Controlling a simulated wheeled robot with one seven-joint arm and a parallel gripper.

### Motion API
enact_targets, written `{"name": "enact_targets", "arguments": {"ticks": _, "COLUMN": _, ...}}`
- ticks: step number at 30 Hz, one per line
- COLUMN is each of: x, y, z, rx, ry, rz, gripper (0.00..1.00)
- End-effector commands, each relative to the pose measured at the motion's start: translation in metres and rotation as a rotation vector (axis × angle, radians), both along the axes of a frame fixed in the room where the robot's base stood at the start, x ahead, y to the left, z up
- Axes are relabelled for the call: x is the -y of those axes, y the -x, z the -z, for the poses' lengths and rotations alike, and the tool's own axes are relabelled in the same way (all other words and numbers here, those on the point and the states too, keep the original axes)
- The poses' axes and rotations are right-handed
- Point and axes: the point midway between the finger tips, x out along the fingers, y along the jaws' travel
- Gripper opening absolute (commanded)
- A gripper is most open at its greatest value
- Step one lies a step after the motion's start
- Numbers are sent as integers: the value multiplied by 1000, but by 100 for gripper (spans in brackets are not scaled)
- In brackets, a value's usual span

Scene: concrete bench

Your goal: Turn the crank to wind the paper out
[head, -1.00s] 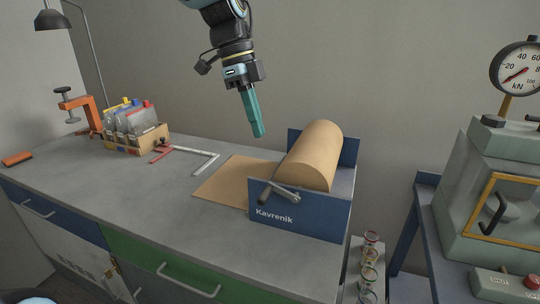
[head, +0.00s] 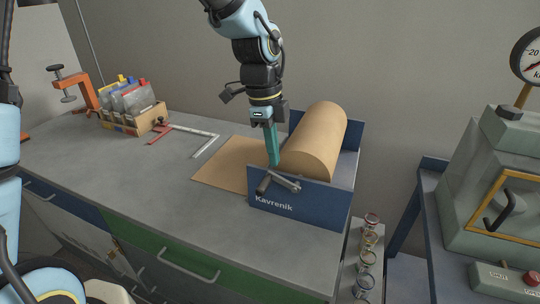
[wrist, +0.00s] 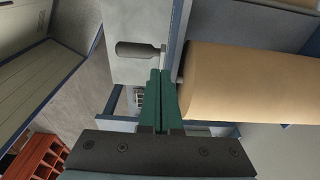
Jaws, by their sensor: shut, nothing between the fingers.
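A blue paper dispenser marked Kavrenik (head: 310,203) stands on the bench with a large brown paper roll (head: 318,140) in it. A flat brown paper sheet (head: 226,168) lies on the bench to its left. The crank (head: 285,182) is on the dispenser's front panel, its dark handle (head: 264,184) at the left end. In the wrist view the crank handle (wrist: 138,50) shows beyond the fingertips. My gripper (head: 274,163) has green fingers, shut and empty, pointing down just above and behind the crank, left of the roll. In the wrist view the fingers (wrist: 158,76) press together, apart from the handle.
A crate of bagged samples (head: 134,118), an orange clamp (head: 83,92) and a metal square (head: 205,145) stand or lie at the back left. A testing machine (head: 490,165) is at the right. The bench's front left is clear.

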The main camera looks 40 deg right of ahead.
Motion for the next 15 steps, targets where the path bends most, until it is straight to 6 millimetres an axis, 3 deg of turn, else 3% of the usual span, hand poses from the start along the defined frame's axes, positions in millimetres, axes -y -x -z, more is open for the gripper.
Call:
{"name": "enact_targets", "arguments": {"ticks": 6, "x": -4, "y": -6, "z": 19, "rx": -1, "ry": 0, "rz": 0, "gripper": 0}}
{"name": "enact_targets", "arguments": {"ticks": 15, "x": -5, "y": -7, "z": 23, "rx": 1, "ry": 1, "rz": 1, "gripper": 0}}
